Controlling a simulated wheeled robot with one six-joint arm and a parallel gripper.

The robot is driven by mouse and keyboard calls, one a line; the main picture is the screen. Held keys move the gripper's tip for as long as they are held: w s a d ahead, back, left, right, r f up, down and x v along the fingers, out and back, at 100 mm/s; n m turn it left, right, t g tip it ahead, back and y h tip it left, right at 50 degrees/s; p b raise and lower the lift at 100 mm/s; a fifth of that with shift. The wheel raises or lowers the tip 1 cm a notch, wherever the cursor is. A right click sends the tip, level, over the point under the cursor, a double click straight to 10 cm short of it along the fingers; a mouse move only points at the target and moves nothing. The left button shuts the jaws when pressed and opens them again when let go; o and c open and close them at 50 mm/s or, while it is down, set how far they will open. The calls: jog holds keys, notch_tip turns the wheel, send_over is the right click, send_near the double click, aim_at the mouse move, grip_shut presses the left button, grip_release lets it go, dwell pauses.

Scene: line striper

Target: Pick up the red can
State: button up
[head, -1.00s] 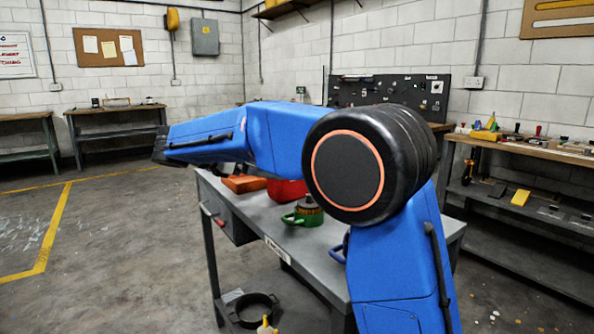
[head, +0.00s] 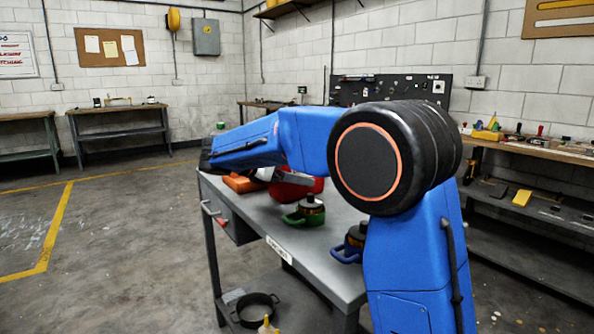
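A red object (head: 308,190), which I take for the red can, sits on the grey table. My blue arm crosses in front of it and hides its upper part, so its full shape cannot be told. The dark end of my forearm is over the table's far left corner. A grey metal piece (head: 293,178), likely part of my gripper, shows below the arm, in front of the red object in the picture. My gripper is mostly hidden behind the forearm. Its fingers, and whether it touches the red object, cannot be made out.
An orange-red box (head: 241,184) lies left of the red object. A green-handled pot (head: 306,214) and a blue-handled one (head: 350,246) stand nearer on the table (head: 285,235). A black pan (head: 256,309) is on the lower shelf. Floor to the left is free.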

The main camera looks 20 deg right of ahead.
jog(key=c, duration=1.8)
jog(key=shift+r, duration=0.1)
jog(key=c, duration=0.4)
jog(key=shift+o, duration=0.2)
